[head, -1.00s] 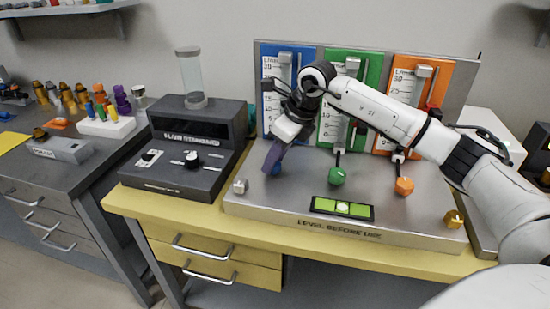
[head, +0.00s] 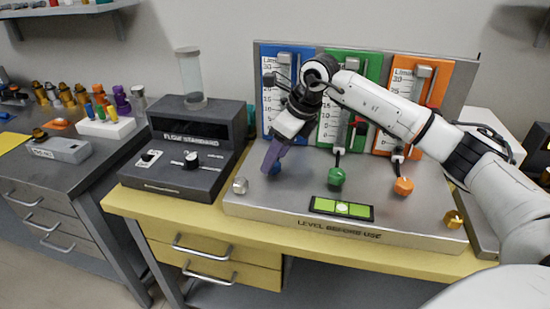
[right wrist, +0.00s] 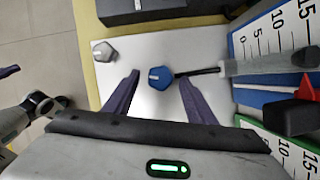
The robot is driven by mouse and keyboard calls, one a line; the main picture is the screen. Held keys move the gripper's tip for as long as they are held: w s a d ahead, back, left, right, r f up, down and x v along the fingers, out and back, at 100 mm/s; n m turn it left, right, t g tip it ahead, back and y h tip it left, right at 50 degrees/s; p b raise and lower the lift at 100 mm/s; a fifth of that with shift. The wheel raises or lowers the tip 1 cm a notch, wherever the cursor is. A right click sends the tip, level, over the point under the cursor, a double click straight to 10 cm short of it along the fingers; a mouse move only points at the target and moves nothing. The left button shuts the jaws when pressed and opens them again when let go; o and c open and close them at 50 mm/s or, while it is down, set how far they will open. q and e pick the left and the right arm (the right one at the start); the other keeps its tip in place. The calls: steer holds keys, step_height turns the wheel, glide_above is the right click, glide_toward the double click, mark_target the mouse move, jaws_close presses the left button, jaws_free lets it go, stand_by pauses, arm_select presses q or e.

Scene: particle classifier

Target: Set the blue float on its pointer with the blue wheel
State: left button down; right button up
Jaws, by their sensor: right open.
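The blue wheel (right wrist: 156,78) is a knob at the foot of the blue gauge, joined by a dark stem to a clear tube (right wrist: 260,67). The blue panel (head: 270,68) is partly covered by my right arm in the head view. My right gripper (right wrist: 160,83) is open, its purple fingers on either side of the wheel, with gaps visible; it also shows in the head view (head: 270,158). A red pointer (right wrist: 307,87) on a black block shows beside the blue scale. A dark piece sits in the tube; I cannot tell whether it is the float. A purple tip at the left edge may be my left gripper (right wrist: 8,72).
The green wheel (head: 336,177) and orange wheel (head: 403,186) stand to the right on the grey base plate (head: 290,205). A level (head: 342,208) lies in front. A grey knob (head: 240,185) is at the front left corner. A dark flow standard box (head: 185,165) stands left.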

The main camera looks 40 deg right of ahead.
steer(key=v, duration=0.9)
